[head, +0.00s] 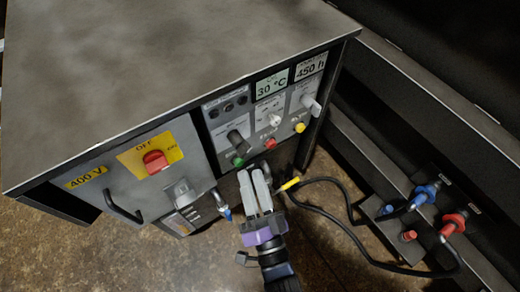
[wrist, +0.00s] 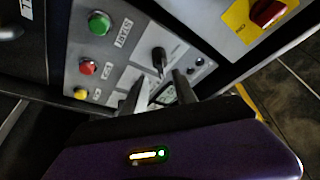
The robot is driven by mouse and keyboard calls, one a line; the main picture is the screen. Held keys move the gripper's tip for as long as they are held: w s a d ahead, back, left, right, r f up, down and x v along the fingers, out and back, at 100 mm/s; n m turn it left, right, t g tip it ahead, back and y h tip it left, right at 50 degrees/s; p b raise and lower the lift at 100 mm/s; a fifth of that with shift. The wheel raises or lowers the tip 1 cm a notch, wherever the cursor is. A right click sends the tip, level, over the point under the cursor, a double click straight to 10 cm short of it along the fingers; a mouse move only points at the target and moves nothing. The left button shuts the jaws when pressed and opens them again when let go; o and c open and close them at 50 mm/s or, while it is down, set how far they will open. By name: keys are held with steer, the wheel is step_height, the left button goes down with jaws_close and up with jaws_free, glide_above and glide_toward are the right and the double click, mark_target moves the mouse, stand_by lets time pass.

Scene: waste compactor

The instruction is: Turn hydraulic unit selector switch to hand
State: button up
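The control panel (head: 255,128) on the front of the grey cabinet carries several selector switches. A black selector switch (head: 237,140) sits at its left, above the green button; in the wrist view the black switch (wrist: 159,59) stands out from the panel. Its small labels are too small to read, so I cannot tell its set position. My gripper (head: 255,176) is in front of and below the panel, fingers pointing toward it. In the wrist view my gripper (wrist: 157,82) has its fingers apart and empty, with the black switch beyond the gap, apparently not touched.
Green (head: 238,160), red (head: 270,143) and yellow (head: 299,127) buttons line the panel's lower edge. A red main switch (head: 155,160) and a black handle (head: 122,209) are on the left. A black cable (head: 345,232) runs right to blue and red connectors (head: 424,196).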

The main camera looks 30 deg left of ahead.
mark_target(245, 155)
steer(key=b+x, duration=0.1)
steer(key=x, duration=0.6)
steer(key=shift+w+a+r, duration=0.15)
steer(key=shift+w+a, duration=0.05)
steer(key=shift+a, duration=0.1)
jaws_close()
